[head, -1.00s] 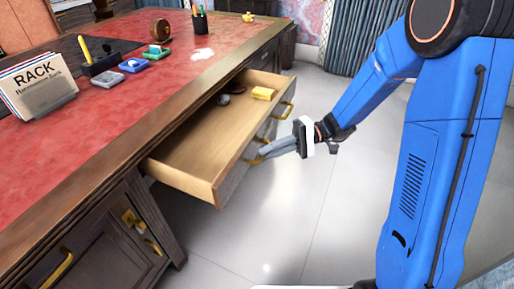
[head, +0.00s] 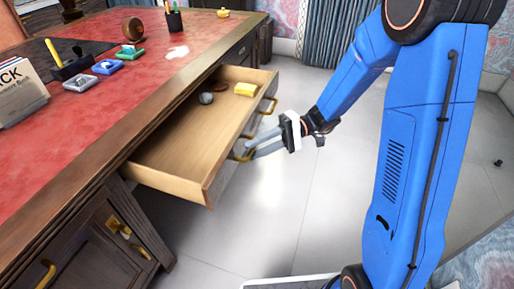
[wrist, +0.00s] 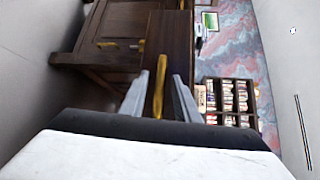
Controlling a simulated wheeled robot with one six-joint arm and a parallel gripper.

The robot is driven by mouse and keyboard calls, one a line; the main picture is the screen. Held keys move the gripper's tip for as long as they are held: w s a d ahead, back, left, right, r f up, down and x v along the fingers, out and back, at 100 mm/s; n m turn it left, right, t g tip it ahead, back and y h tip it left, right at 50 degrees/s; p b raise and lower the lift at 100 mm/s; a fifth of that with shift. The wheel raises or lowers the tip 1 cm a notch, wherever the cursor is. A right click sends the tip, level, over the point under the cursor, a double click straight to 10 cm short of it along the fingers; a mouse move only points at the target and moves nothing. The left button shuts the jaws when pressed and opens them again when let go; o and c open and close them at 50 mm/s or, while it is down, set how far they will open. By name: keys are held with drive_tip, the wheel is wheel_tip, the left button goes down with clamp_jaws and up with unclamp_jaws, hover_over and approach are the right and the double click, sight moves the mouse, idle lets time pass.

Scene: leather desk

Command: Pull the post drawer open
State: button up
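The open wooden drawer (head: 180,155) stands well out from the desk's side in the head view. Its front carries two brass handles: the nearer one (head: 243,154) and the farther one (head: 267,106). My gripper (head: 250,151) is at the nearer handle, outside the drawer front. In the wrist view, that brass handle (wrist: 159,85) stands between the two grey fingers of my gripper (wrist: 159,78). A gap shows on each side of it, so the fingers look open around it. A yellow block (head: 245,89) and a round grey thing (head: 206,98) lie inside the drawer.
The desk (head: 75,135) has a red leather top with a pen cup (head: 174,20), stamp pads and a card rack. A cupboard door (head: 95,250) with brass fittings is below, nearer me. The pale floor (head: 330,200) right of the drawer is clear.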

drive_tip(key=shift+w+d, duration=0.1)
drive_tip(key=v, duration=1.7)
drive_tip(key=shift+d, duration=0.1)
drive_tip(key=s+r+t+h, duration=0.25)
drive_tip(key=s+h, duration=0.45)
drive_tip(key=s, duration=0.6)
drive_tip(key=s+d+r+m+t+h, duration=0.2)
drive_tip(key=s+d+m+t+h, duration=0.1)
drive_tip(key=s+d+t+h, duration=0.5)
drive_tip(key=s+d, duration=0.1)
drive_tip(key=s, duration=0.2)
drive_tip(key=shift+s+d+r+t, duration=0.2)
drive_tip(key=shift+s+r+t, duration=0.15)
drive_tip(key=shift+s+r, duration=0.05)
